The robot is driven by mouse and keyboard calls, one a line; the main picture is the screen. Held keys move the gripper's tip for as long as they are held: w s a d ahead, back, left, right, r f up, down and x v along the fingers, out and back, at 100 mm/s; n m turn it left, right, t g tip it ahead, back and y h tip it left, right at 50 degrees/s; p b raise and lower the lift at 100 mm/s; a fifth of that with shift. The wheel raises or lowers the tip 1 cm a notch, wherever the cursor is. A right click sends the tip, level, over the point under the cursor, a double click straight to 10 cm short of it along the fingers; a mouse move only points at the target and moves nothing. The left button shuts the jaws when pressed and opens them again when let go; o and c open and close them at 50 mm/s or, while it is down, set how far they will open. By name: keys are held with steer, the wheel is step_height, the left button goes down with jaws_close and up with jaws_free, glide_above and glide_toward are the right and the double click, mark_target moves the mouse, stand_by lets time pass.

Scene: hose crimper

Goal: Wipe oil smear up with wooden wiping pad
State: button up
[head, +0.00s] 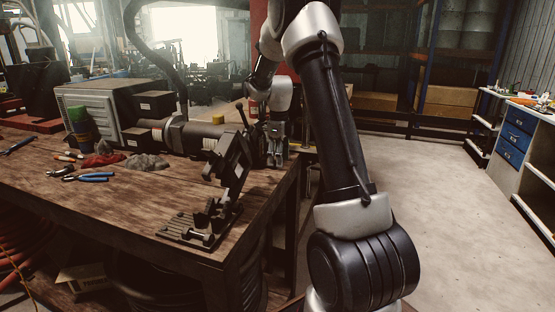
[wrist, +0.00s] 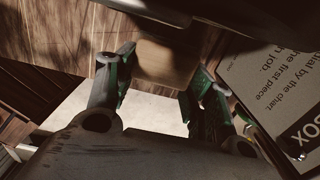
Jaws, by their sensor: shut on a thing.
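My gripper (head: 275,152) is at the right end of the wooden workbench (head: 130,185), just past the crimping machine. In the wrist view my gripper (wrist: 162,78) has its two green-sided fingers on either side of a light wooden block (wrist: 165,62), which looks like the wiping pad, and is shut on it. A dark part covers the pad's upper edge there. In the head view I cannot make the pad out. I cannot pick out the oil smear in either view; dark patches on the wood in the wrist view look like shadow.
A printed card (wrist: 275,100) lies close on the right in the wrist view. The crimping machine (head: 180,135) stands left of my gripper. A tilted black clamp stand (head: 225,175) is in front. Pliers (head: 88,177) and a red rag (head: 103,159) lie farther left. Floor right of the bench is clear.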

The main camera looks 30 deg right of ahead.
mark_target(273, 172)
steer(key=shift+w+f, duration=0.1)
steer(key=shift+f, duration=0.15)
steer(key=shift+s+a+f, duration=0.2)
steer(key=shift+s+a, duration=0.3)
steer(key=shift+a, duration=0.25)
steer(key=shift+s+a, duration=0.4)
steer(key=shift+a, duration=0.25)
steer(key=shift+s+a, duration=0.35)
steer(key=shift+a, duration=0.25)
steer(key=shift+s+a, duration=0.3)
steer(key=shift+s, duration=0.05)
step_height(273, 172, up, 8)
steer(key=shift+d+r, duration=0.15)
steer(key=shift+r, duration=0.05)
